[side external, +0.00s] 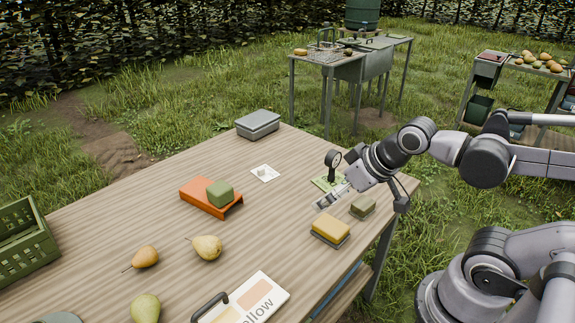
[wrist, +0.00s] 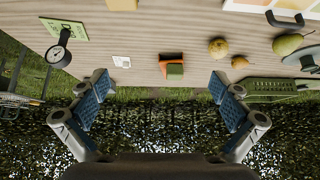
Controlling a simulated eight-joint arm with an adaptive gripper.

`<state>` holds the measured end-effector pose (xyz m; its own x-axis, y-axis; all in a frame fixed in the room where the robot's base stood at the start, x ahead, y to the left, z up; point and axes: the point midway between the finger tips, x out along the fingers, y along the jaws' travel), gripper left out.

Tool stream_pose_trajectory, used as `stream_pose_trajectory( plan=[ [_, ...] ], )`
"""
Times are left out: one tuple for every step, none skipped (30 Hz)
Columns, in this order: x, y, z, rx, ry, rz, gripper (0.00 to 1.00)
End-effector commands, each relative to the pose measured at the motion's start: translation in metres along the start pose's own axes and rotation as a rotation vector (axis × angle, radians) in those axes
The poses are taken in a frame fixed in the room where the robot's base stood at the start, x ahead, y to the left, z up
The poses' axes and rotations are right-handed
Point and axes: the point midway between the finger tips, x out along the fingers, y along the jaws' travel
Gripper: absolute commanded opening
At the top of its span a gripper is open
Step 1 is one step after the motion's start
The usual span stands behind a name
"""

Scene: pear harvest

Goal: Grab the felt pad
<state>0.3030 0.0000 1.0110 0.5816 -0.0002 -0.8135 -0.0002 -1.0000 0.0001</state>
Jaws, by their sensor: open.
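I cannot tell for certain which thing is the felt pad. A green block (side external: 220,193) sits on an orange stand (side external: 203,204) left of the table's middle; the block (wrist: 175,71) and stand (wrist: 171,57) also show in the wrist view. An olive-green block (side external: 362,207) lies near the right edge, just right of my gripper. A yellow pad with a dark underside (side external: 330,230) lies in front of it. My gripper (side external: 323,202) is over the table's right part, beside a dial gauge (side external: 333,162). In the wrist view my gripper (wrist: 160,90) has its fingers wide apart with nothing between them.
A white square (side external: 265,173) and a grey box (side external: 258,124) are towards the back. Pears (side external: 207,247), a sign board (side external: 245,302) and a green crate (side external: 23,243) occupy the front and left. A green card (side external: 328,182) lies under the gauge. The table's middle is mostly clear.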

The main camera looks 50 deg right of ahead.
Motion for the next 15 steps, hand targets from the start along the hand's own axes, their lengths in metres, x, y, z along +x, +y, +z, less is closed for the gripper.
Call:
stream_pose_trajectory(
  plan=[
    [0.0, 0.0, 0.0, 0.0, 0.0, 0.0, 0.88],
    [0.0, 0.0, 0.0, 0.0, 0.0, 0.0, 0.8],
    [0.0, 0.0, 0.0, 0.0, 0.0, 0.0, 0.77],
    [0.0, 0.0, 0.0, 0.0, 0.0, 0.0, 0.77],
    [0.0, 0.0, 0.0, 0.0, 0.0, 0.0, 0.77],
    [0.0, 0.0, 0.0, 0.0, 0.0, 0.0, 0.77],
    [0.0, 0.0, 0.0, 0.0, 0.0, 0.0, 0.77],
    [0.0, 0.0, 0.0, 0.0, 0.0, 0.0, 0.77],
    [0.0, 0.0, 0.0, 0.0, 0.0, 0.0, 0.77],
    [0.0, 0.0, 0.0, 0.0, 0.0, 0.0, 0.77],
    [0.0, 0.0, 0.0, 0.0, 0.0, 0.0, 0.77],
    [0.0, 0.0, 0.0, -0.001, 0.0, 0.0, 0.77],
    [0.0001, 0.0004, -0.0002, -0.003, -0.001, 0.001, 0.77],
    [0.0003, 0.0012, -0.0006, -0.009, -0.004, 0.002, 0.77],
    [0.0008, 0.0031, -0.0014, -0.022, -0.01, 0.006, 0.77]
  ],
)
